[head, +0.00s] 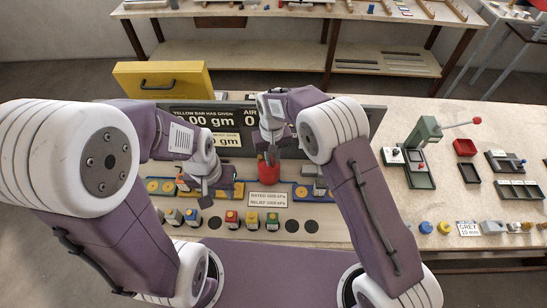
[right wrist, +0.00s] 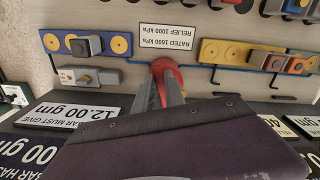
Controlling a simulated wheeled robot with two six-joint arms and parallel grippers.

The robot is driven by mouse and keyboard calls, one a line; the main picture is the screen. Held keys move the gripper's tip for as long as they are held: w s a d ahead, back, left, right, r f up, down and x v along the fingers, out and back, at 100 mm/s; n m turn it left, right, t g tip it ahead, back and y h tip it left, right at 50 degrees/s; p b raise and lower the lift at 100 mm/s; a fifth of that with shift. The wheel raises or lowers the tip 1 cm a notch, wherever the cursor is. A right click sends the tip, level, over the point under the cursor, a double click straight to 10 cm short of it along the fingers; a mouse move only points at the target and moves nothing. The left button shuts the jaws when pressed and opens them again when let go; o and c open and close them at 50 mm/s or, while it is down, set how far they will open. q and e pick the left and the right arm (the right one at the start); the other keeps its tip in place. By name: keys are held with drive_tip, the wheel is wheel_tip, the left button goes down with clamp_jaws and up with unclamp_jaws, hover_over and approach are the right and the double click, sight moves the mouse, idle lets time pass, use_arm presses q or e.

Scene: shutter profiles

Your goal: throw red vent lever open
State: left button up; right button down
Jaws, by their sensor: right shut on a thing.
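The red vent lever (head: 268,166) stands at the middle of the panel, behind the white rating sign. In the right wrist view the red lever (right wrist: 168,70) curves over between the fingertips. My right gripper (head: 271,150) reaches down to it from behind and is shut on it; its two grey fingers (right wrist: 160,92) also show in the right wrist view. The lower part of the lever is partly hidden by the fingers. My left gripper (head: 205,194) hovers over the left part of the panel, near a yellow plate, apart from the lever. Its finger gap is too small to make out.
The rating sign (head: 269,199) reads RATED 1600 kPa, RELIEF 1000 kPa. Several coloured blocks (head: 231,218) stand in a row along the front. A dark display board (head: 360,115) rises behind the panel.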

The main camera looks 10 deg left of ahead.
sight(272, 163)
drive_tip(key=shift+w+r, duration=0.1)
drive_tip(key=shift+r, duration=0.05)
drive_tip(key=c, duration=1.4)
unclamp_jaws()
wheel_tip(272, 163, up, 9)
drive_tip(key=b, duration=0.2)
drive_tip(key=shift+b, duration=0.35)
drive_tip(key=shift+s, duration=0.2)
